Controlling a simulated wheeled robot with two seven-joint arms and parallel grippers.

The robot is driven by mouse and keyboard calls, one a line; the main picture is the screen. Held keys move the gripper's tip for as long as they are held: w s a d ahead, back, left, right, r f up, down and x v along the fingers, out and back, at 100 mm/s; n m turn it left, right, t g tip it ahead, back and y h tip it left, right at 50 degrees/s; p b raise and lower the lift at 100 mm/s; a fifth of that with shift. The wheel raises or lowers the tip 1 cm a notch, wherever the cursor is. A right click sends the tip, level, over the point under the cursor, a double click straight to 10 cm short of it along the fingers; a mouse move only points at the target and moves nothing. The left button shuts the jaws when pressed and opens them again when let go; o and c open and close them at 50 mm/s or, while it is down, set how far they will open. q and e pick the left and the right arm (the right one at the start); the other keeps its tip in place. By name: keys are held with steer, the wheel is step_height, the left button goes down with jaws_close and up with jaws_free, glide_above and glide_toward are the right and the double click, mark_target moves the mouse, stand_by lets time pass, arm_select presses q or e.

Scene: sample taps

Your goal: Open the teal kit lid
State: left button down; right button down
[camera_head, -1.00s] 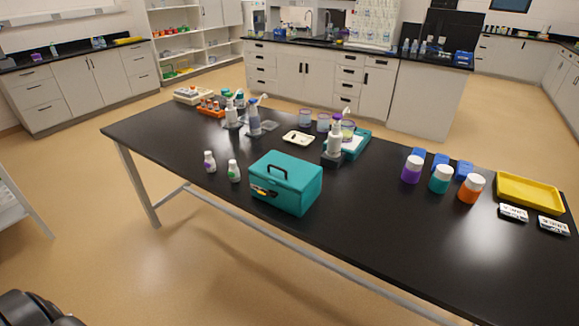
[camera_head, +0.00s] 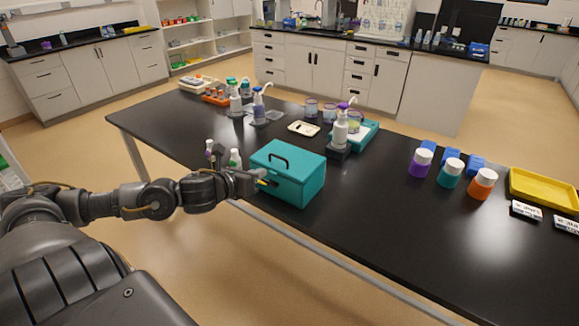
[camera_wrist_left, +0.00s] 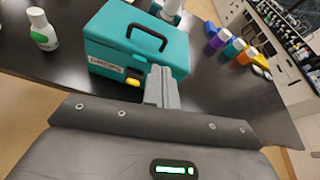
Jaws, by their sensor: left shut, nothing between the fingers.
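The teal kit (camera_head: 302,182) stands on the black table near its front edge, with its lid (camera_head: 285,160) down and a dark handle (camera_head: 278,160) on top. In the left wrist view the kit (camera_wrist_left: 112,50) shows a white label and a yellow part (camera_wrist_left: 133,82) on its front. My left gripper (camera_head: 257,181) is shut and empty, at the kit's front left side. In the left wrist view its fingers (camera_wrist_left: 161,78) are together in front of the kit; I cannot tell whether they touch it. My right gripper is not in view.
Small white bottles (camera_head: 235,158) stand left of the kit, close to my left arm. Behind it are a pump bottle (camera_head: 340,132) and a white dish (camera_head: 303,128). Coloured jars (camera_head: 450,173) and a yellow tray (camera_head: 545,190) are at the right. The table right of the kit is clear.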

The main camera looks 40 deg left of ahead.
mark_target(276, 174)
arm_select(q)
steer(key=w+f+p, duration=0.1)
steer(key=w, duration=0.1)
steer(key=w+f+m+p, duration=0.1)
steer(key=w, duration=0.2)
steer(key=w+a+f+m+p, duration=0.1)
steer(key=w, duration=0.2)
steer(key=shift+w+a+f, duration=0.1)
steer(key=shift+w+f, duration=0.2)
steer(key=shift+w, duration=0.3)
steer(key=shift+r, duration=0.1)
